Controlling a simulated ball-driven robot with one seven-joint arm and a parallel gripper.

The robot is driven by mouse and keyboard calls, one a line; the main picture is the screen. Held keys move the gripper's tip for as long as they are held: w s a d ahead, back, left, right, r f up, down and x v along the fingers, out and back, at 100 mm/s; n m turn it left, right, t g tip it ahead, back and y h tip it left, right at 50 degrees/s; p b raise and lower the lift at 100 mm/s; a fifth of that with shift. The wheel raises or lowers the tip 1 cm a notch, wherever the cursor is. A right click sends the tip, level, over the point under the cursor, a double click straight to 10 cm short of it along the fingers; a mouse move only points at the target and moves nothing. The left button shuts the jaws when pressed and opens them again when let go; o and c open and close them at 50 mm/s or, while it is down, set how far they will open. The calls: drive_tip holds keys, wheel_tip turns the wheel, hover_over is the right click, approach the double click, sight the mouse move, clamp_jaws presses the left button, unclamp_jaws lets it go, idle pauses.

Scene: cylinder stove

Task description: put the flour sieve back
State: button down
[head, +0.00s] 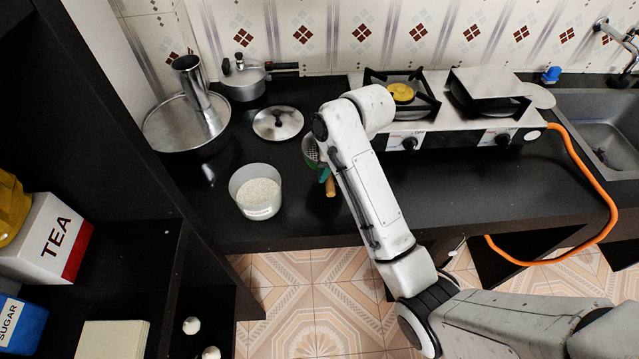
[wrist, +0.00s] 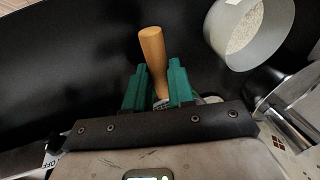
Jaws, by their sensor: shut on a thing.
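The flour sieve has a round mesh (head: 311,150) and a light wooden handle (head: 331,187). In the head view it is partly hidden behind my arm, over the black counter right of the flour pot. My gripper (wrist: 159,88) has green fingers and is shut on the sieve near its handle. The wooden handle (wrist: 152,46) sticks out between the fingers in the wrist view, and the mesh is mostly hidden there. The grey flour pot (head: 243,200) holds white flour and stands on the counter; it also shows in the wrist view (wrist: 270,52).
A metal lid (head: 278,123), a wide pan (head: 160,137) with a steel cylinder (head: 193,83), and a pressure cooker (head: 243,80) stand behind. A stove (head: 455,133) and orange hose (head: 588,165) are right. A shelf with a TEA box (head: 47,238) is at left.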

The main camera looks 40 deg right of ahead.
drive_tip(key=w+f, duration=0.1)
drive_tip(key=f, duration=0.1)
drive_tip(key=w+f, duration=0.1)
drive_tip(key=w, duration=0.1)
drive_tip(key=w+f, duration=0.1)
drive_tip(key=f, duration=0.1)
drive_tip(key=shift+w+d+f, duration=0.3)
drive_tip(key=shift+d, duration=0.1)
drive_tip(key=shift+f+p, duration=0.35)
drive_tip(key=shift+f, duration=1.2)
drive_tip(key=c, duration=1)
unclamp_jaws()
drive_tip(key=shift+f, duration=0.15)
drive_tip(key=shift+o, duration=0.2)
drive_tip(key=v, duration=1.2)
